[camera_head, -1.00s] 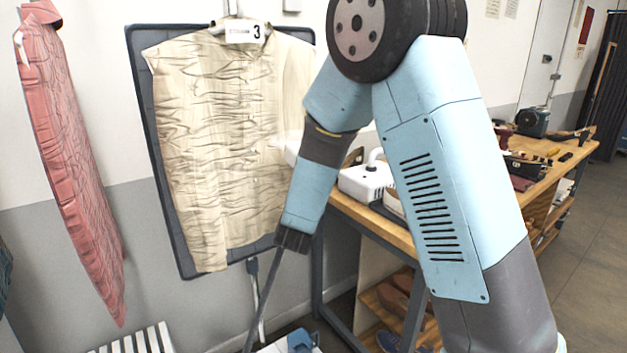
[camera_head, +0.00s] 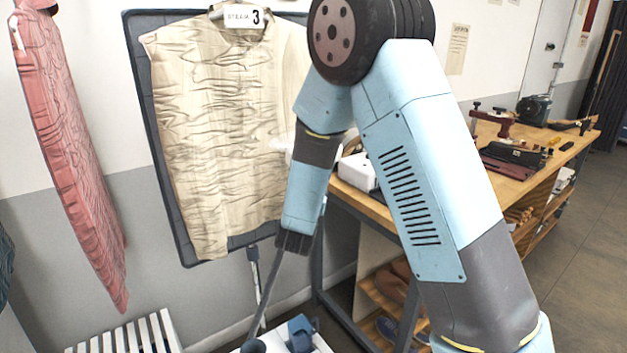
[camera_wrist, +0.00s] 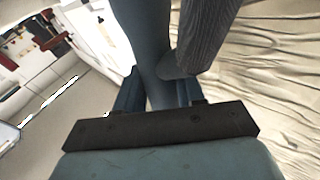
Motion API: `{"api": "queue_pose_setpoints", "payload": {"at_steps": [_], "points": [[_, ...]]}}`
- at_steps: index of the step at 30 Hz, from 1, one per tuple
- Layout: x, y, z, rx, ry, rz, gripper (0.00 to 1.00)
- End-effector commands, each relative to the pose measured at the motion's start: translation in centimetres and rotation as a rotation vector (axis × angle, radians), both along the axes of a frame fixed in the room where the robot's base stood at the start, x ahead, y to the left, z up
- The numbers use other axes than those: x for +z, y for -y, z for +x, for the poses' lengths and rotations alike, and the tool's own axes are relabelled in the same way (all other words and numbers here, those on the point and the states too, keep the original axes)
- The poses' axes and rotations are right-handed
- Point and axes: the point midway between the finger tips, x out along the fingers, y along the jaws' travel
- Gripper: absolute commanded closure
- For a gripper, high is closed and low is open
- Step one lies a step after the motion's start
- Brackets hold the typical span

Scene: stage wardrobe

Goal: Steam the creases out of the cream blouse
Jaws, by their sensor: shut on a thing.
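The cream blouse (camera_head: 215,125) hangs on a dark padded board against the wall, with many creases across its front. My gripper (camera_wrist: 157,92) is shut on a dark grey-blue handle (camera_wrist: 146,40), which looks like the steamer's, at the blouse's right side. A dark ribbed piece (camera_wrist: 208,35) lies beside the handle, in front of the creased cloth in the wrist view. In the head view my arm covers the blouse's right edge, and the gripper's fingers cannot be made out. A pale blur shows beside the forearm; I cannot tell whether it is steam.
A red garment (camera_head: 68,150) hangs at left. A wooden bench (camera_head: 500,185) with tools stands at right. A white slatted rack (camera_head: 125,335) and a white unit with a blue part (camera_head: 300,332) are low in front. A dark hose or rod (camera_head: 270,295) runs down from my arm.

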Motion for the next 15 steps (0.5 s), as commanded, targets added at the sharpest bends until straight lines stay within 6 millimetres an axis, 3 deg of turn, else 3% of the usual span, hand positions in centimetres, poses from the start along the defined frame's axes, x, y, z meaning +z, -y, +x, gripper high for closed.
{"api": "queue_pose_setpoints", "payload": {"at_steps": [15], "points": [[-1.5,0.0,0.0,0.0,0.0,0.0,1.0]]}}
